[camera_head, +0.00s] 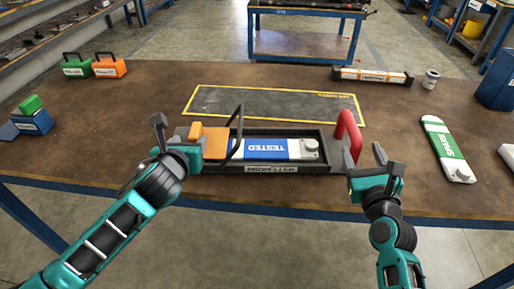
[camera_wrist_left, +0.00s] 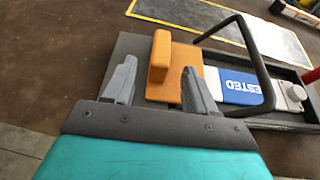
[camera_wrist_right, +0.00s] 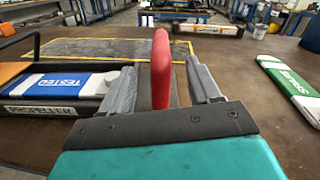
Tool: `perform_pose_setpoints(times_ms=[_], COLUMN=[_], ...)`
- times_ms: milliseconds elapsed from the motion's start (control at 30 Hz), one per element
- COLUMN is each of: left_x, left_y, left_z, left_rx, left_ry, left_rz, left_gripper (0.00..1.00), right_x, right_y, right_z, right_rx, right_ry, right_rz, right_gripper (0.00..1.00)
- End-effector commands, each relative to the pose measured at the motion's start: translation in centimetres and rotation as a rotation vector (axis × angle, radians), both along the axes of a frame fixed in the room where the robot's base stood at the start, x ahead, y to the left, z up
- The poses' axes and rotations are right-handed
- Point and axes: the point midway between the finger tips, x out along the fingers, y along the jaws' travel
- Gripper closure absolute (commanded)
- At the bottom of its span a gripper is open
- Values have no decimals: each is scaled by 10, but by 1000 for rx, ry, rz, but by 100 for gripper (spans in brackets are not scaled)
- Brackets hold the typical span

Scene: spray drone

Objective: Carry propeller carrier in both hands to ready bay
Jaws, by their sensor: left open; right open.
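The propeller carrier (camera_head: 262,169) is a dark tray near the table's front edge, holding a blue-and-white propeller marked TESTED (camera_head: 272,149). An orange block (camera_head: 213,140) and a black hoop handle (camera_head: 239,130) are at its left end; a red handle (camera_head: 349,130) stands at its right end. My left gripper (camera_head: 180,138) is open at the left end, with the orange block ahead of its fingers in the left wrist view (camera_wrist_left: 161,60). My right gripper (camera_head: 366,165) is open; in the right wrist view the red handle (camera_wrist_right: 161,70) shows between its fingers. I cannot tell whether they touch.
The yellow-outlined dark mat (camera_head: 270,104) behind the carrier is empty. A white-and-green SPARES propeller (camera_head: 447,148) lies at right. A long labelled case (camera_head: 372,77) and a can (camera_head: 431,79) are at the back right. Green and orange boxes (camera_head: 109,67) stand at the back left.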

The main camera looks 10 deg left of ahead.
Motion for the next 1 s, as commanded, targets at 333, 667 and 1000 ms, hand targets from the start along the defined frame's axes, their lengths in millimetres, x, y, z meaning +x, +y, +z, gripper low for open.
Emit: perform_pose_setpoints(times_ms=[333,667,1000], left_x=[51,66,65], left_y=[4,5,5], left_z=[-21,-27,-27], left_rx=[-1,-1,0], left_ry=[0,-1,0], left_rz=[2,-2,-1], left_gripper=[44,44,53], right_x=[55,71,71], right_y=[5,6,6], right_z=[0,0,0], right_rx=[-2,-2,-1], right_ry=[-1,0,0], right_rz=[0,0,0], right_gripper=[38,38,48])
